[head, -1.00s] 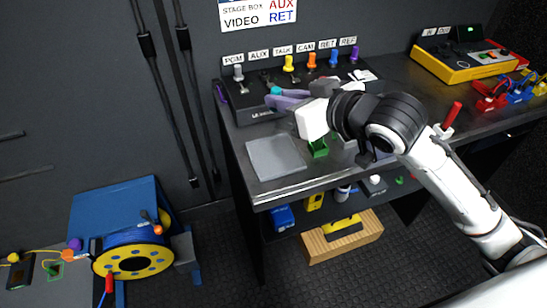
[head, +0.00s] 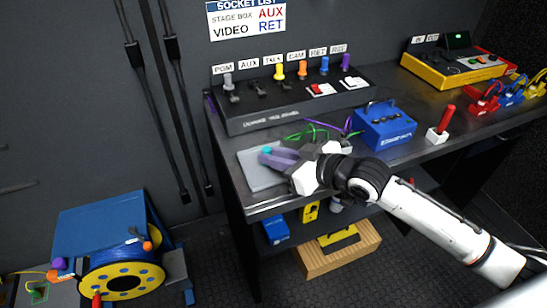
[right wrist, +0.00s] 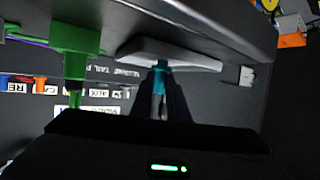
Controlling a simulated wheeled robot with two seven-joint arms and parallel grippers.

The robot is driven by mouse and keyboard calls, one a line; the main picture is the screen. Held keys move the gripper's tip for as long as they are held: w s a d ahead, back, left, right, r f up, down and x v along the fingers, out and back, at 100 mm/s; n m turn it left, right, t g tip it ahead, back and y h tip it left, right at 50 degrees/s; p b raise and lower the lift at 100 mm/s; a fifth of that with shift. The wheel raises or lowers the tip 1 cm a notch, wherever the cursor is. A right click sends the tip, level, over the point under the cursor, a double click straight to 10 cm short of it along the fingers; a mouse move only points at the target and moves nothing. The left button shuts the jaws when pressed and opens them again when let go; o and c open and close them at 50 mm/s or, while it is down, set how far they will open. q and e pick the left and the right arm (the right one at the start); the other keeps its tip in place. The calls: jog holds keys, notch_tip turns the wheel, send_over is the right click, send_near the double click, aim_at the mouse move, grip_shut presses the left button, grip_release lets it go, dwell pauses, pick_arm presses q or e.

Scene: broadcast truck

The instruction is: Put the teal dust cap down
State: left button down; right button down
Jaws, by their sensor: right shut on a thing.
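The teal dust cap (head: 267,150) shows as a small teal bit at the tips of my right gripper (head: 272,156) in the head view. My right gripper is shut on it, above the grey mat (head: 256,178) at the bench's left front. In the right wrist view the teal cap (right wrist: 160,80) sits between the two dark fingers (right wrist: 160,95), close to the pale slab-like edge of the mat (right wrist: 170,54). I cannot tell whether the cap touches the mat. My left gripper is not in view.
The patch panel (head: 290,100) with coloured plugs stands behind. A blue box (head: 385,128), green and purple cables, and a red-handled white block (head: 440,130) lie to the right. A blue cable reel (head: 120,278) stands on the floor at left. The bench front edge (head: 270,207) is close.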

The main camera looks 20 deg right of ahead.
jog(key=shift+f, duration=0.2)
jog(key=c, duration=1.7)
grip_release()
jog(key=shift+r, duration=0.15)
jog(key=v, duration=1.2)
jog(key=shift+p, duration=0.4)
